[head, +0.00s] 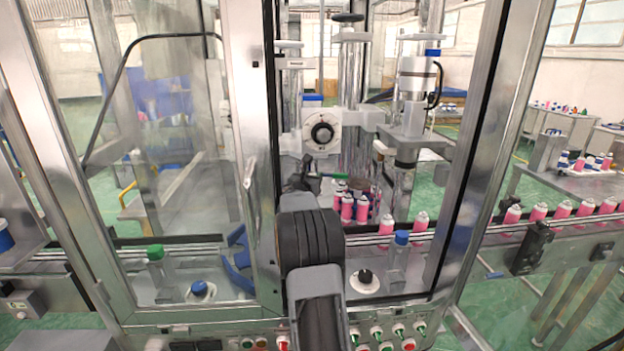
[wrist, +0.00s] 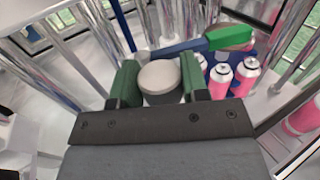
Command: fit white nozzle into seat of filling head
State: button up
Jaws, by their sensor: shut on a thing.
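In the wrist view my gripper (wrist: 160,85) has two green fingers. They are closed on the sides of a round piece with a white top (wrist: 159,75), which I take to be the white nozzle. Its underside is hidden. In the head view my arm reaches through the machine's open front, and the held piece cannot be made out there. A white block with a black knob (head: 322,132) and a column unit with a white cylinder (head: 416,78) stand behind my arm. I cannot tell which is the filling head; its seat is not visible.
Pink cans (wrist: 246,72) stand close on the right, beside bright metal posts (wrist: 92,25). More pink cans (head: 563,209) line the conveyor at right. Door frames flank my arm.

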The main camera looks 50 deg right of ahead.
jog(key=shift+f, duration=0.15)
jog(key=o, duration=1.1)
jog(key=shift+s, duration=0.15)
jog(key=shift+o, duration=0.3)
jog(key=shift+a, duration=0.1)
